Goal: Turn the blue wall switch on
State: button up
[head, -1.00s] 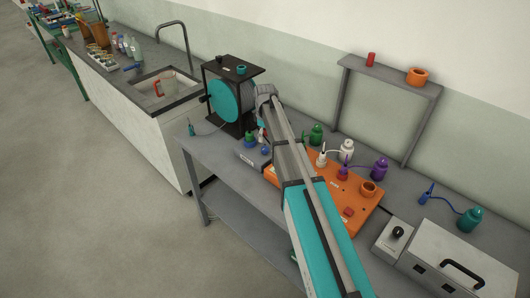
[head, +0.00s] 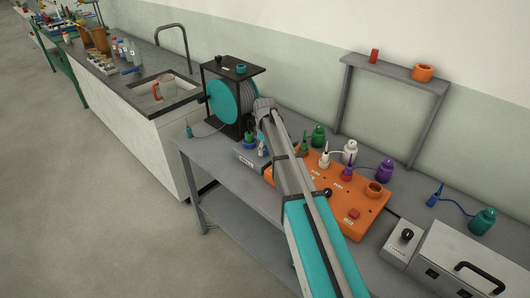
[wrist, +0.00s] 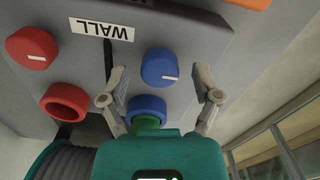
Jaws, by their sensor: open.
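In the wrist view, a grey panel with an upside-down WALL label (wrist: 101,29) fills the upper part. A round blue switch knob (wrist: 160,67) with a short white mark sits on it, right of the label. My gripper (wrist: 161,74) is open and empty, with one finger on each side of the blue knob; whether they touch it I cannot tell. A blue ring (wrist: 148,104) with a green piece lies between the fingers, nearer my palm. In the head view, the grey switch box (head: 244,158) shows beside my arm, which hides most of my gripper.
A red knob (wrist: 32,48) and a red ring (wrist: 64,102) sit left of the label. A black-framed reel (head: 233,98) stands behind my arm. An orange board (head: 350,205) with several plugs lies to the right. A grey shelf (head: 400,67) stands at the back.

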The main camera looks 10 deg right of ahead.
jog(key=shift+f, duration=0.15)
grip_shut()
dwell(0.4)
jog(key=shift+m, duration=0.5)
jog(key=m, duration=0.7)
jog(key=shift+m, duration=0.4)
jog(key=m, duration=0.4)
jog(key=shift+m, duration=0.3)
jog(key=m, duration=0.4)
jog(key=shift+m, duration=0.3)
